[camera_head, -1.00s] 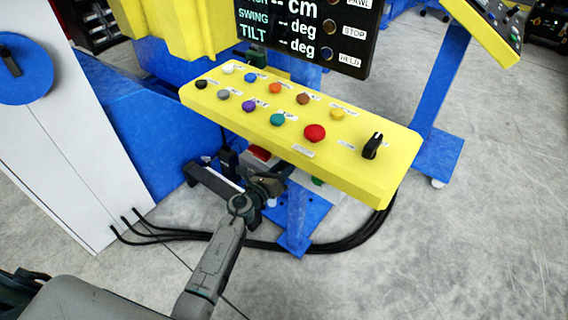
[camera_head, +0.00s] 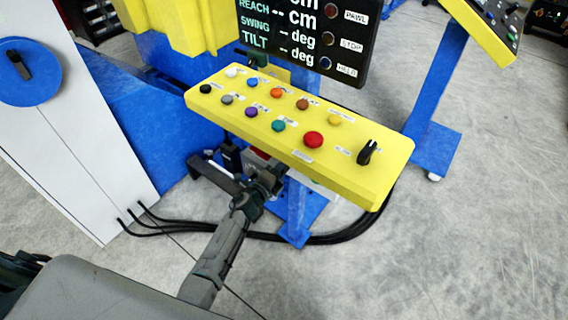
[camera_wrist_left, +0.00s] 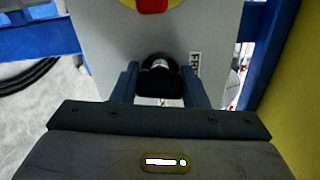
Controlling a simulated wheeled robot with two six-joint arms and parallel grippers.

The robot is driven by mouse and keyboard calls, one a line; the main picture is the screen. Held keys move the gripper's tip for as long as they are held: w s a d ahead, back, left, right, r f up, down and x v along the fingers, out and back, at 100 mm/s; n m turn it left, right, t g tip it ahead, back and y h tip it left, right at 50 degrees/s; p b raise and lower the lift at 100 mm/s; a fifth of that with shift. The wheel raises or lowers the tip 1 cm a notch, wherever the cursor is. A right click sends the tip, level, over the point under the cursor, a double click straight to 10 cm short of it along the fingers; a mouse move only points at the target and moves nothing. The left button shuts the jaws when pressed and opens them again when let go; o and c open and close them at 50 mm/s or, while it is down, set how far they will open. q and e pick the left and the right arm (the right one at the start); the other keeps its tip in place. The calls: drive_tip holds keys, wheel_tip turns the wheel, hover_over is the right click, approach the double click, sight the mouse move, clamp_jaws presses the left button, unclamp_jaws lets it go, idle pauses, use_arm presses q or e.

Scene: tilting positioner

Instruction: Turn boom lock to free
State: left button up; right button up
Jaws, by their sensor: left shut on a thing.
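The boom lock knob (camera_wrist_left: 160,84) is black with a pale mark on top, seen in the left wrist view. It sits on a grey panel (camera_wrist_left: 108,35), beside a partly hidden white label (camera_wrist_left: 195,64) whose visible letters look like "FRE". My left gripper (camera_wrist_left: 160,90) has one finger on each side of the knob and is shut on it. In the head view my left gripper (camera_head: 266,178) is low, under the left part of the yellow console, which hides the knob. The knob's exact pointing is hard to read. My right gripper is not in view.
The yellow console (camera_head: 340,182) with several coloured buttons and a black selector (camera_head: 368,152) overhangs my left gripper. A red and yellow part (camera_wrist_left: 152,5) is above the knob. A display (camera_head: 300,40) stands behind. Black cables (camera_head: 330,238) lie on the floor; open floor is at right.

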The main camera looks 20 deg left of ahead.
use_arm(q)
drive_tip(key=shift+n+p, duration=0.35)
drive_tip(key=shift+n, duration=0.45)
drive_tip(key=o, duration=1)
drive_tip(key=b+v, duration=0.1)
drive_tip(key=v, duration=1)
